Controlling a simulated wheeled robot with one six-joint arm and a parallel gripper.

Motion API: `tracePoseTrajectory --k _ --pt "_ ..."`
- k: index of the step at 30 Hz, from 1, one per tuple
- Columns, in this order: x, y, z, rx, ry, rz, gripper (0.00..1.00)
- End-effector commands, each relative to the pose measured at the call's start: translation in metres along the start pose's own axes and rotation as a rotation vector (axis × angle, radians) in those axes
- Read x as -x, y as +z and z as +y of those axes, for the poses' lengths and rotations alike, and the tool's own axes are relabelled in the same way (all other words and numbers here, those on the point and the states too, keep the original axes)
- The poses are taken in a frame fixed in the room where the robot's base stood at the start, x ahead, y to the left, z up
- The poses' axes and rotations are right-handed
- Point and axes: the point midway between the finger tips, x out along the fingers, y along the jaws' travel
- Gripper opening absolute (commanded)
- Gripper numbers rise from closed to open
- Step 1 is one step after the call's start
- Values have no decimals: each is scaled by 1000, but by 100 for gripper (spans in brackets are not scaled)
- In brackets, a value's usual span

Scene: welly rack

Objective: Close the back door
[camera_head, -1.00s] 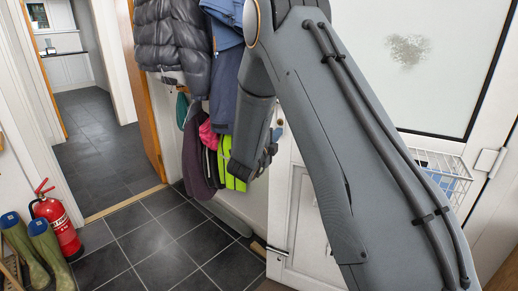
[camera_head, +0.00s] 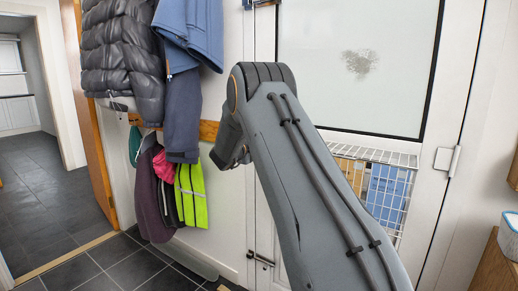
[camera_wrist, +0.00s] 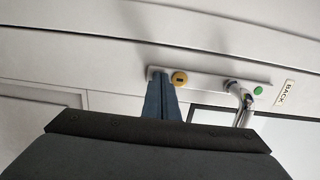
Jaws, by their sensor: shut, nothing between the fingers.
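The back door (camera_head: 345,100) is white with a frosted glass pane and a wire basket (camera_head: 385,185). It stands upright at the right of the head view, with a hinge at its right edge. It looks close to its frame, but I cannot tell whether it is fully flush. The wrist view shows its lever handle (camera_wrist: 243,100) on a pale plate, with a brass lock and a "BACK" label. My gripper (camera_wrist: 160,78) is shut and empty, its blue fingertips by the left end of the plate. I cannot tell whether they touch. My arm hides the gripper in the head view.
A padded grey jacket (camera_head: 120,50), a blue coat (camera_head: 185,90) and a yellow-green vest (camera_head: 191,195) hang left of the door. A bolt (camera_head: 262,260) sits low at the door's left side. A wooden unit (camera_head: 490,262) stands at the right. Dark tiled floor is clear at left.

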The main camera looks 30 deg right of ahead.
Motion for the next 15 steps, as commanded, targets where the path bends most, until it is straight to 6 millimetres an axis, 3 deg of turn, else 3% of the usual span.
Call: tracePoseTrajectory --k 5,15 --pt "-15 2 -8 -1 -10 -14 0" --pt "-28 -8 -3 -15 4 -15 0"
